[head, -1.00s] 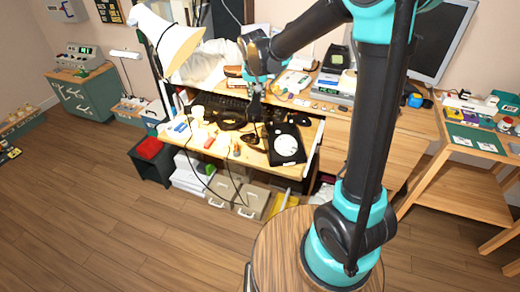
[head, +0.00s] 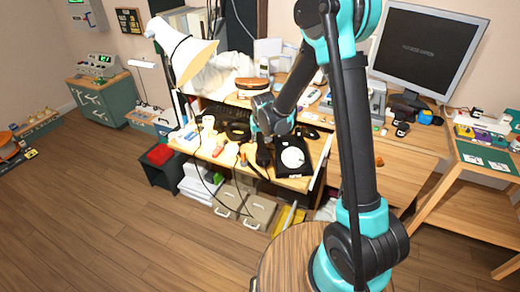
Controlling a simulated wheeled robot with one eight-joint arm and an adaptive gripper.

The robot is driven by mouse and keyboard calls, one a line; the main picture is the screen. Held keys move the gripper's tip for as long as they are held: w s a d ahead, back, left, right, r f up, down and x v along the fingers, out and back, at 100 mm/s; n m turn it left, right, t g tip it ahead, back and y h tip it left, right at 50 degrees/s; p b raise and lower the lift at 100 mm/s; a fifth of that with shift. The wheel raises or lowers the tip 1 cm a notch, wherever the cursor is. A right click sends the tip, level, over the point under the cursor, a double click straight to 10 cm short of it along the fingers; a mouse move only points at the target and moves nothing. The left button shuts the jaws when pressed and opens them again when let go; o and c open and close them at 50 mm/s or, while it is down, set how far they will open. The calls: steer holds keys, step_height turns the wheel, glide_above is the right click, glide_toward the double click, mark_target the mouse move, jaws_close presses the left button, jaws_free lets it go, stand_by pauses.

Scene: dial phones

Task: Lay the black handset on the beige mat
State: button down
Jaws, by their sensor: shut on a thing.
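A black dial phone base (head: 294,170) with a white round dial lies near the right front corner of the cluttered desk. My gripper (head: 264,140) is low over the desk, just left of the dial and slightly behind it. It is shut on a dark thing, seemingly the black handset (head: 263,156), which shows small and dark below the fingers. Part of the handset is hidden by the gripper, and I cannot tell if it touches the desk. I cannot clearly pick out the beige mat among the small things there.
Several small items and a black coil (head: 237,131) crowd the desk left of my gripper. A dark cord hangs over the front edge. A white lamp (head: 184,50) stands at the back left. Storage boxes (head: 258,209) sit below. The wooden floor in front is clear.

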mark_target(261, 141)
steer(key=shift+f, duration=2.7)
steer(key=shift+f, duration=0.1)
steer(key=c, duration=1.2)
jaws_free()
steer(key=v, duration=1.2)
steer(key=s+d+r+m, duration=0.1)
steer(key=s+d+m, duration=0.1)
steer(key=s+d, duration=2.1)
steer(key=shift+d+r+h, duration=0.3)
steer(key=shift+d+h, duration=0.1)
steer(key=shift+d, duration=0.75)
